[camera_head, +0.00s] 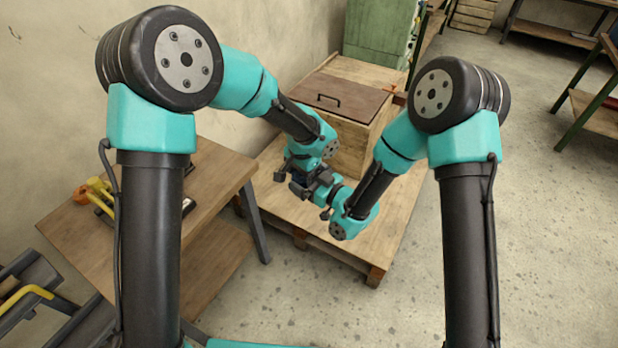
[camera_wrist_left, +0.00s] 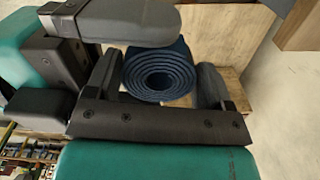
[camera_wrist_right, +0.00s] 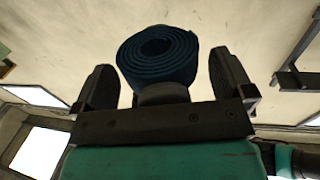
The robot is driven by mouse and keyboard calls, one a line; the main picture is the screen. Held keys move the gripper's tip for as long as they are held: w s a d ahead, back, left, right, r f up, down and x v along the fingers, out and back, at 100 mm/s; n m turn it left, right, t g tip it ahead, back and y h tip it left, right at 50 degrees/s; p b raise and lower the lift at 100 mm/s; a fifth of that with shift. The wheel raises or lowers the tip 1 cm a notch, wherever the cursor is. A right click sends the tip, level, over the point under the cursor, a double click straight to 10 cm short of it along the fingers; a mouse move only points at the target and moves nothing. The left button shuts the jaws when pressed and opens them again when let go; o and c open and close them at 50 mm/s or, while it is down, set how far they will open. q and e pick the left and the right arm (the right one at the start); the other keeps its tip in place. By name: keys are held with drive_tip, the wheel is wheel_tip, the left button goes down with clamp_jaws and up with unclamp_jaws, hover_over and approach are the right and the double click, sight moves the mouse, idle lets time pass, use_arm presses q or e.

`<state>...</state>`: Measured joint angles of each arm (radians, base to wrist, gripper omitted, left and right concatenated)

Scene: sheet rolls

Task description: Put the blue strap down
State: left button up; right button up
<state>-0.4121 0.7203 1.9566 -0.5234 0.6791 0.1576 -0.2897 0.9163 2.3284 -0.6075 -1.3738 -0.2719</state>
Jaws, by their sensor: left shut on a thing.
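The blue strap (camera_wrist_left: 160,72) is a rolled-up dark blue coil, its spiral end facing the left wrist camera. My left gripper (camera_head: 292,180) is shut on it, one finger on each side. The coil also shows in the right wrist view (camera_wrist_right: 158,52). My right gripper (camera_head: 311,187) is close beside the left one. Its fingers stand apart in the right wrist view, with gaps to the coil, and a dark left finger lies in front of the coil there. In the head view the grippers mostly hide the coil. They are above the wooden pallet (camera_head: 336,232).
A wooden crate (camera_head: 346,142) with a brown handled lid (camera_head: 340,97) stands on the pallet behind the grippers. A wooden table (camera_head: 222,178) with yellow-handled tools (camera_head: 98,190) is at the left. A green cabinet (camera_head: 378,32) is at the back. The pallet's front is clear.

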drive_tip(key=c, duration=0.7)
use_arm(q)
drive_tip(key=o, duration=0.9)
use_arm(e)
drive_tip(key=shift+c, duration=0.9)
use_arm(q)
wheel_tip(320, 180, up, 12)
drive_tip(key=shift+r, duration=0.1)
drive_tip(key=shift+a, duration=0.1)
